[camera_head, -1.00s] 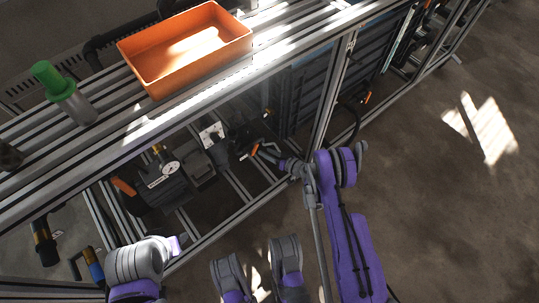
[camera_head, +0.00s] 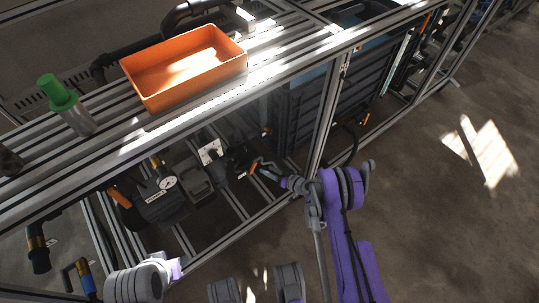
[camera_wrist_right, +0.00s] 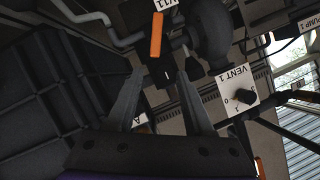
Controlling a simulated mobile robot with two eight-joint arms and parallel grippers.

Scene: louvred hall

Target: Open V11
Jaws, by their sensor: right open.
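The V11 label (camera_wrist_right: 166,4) shows upside down, partly cut off, at the top of the right wrist view. Just below it an orange lever (camera_wrist_right: 156,35) stands lengthwise in the picture on a dark valve body. My right gripper (camera_wrist_right: 161,62) is open, its two dark fingers apart. The lever lies beyond the fingertips, in line with the gap between them, and nothing is gripped. In the head view the right gripper (camera_head: 266,171) reaches under the bench, close to the small orange lever (camera_head: 255,167). My left gripper cannot be made out.
A VENT 1 plate with a knob (camera_wrist_right: 240,97) is right of the fingers. Dark ribbed panels (camera_wrist_right: 40,90) are at left. An orange tray (camera_head: 150,98) and a green-topped cylinder (camera_head: 78,118) stand on the slatted bench. Floor at right is clear.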

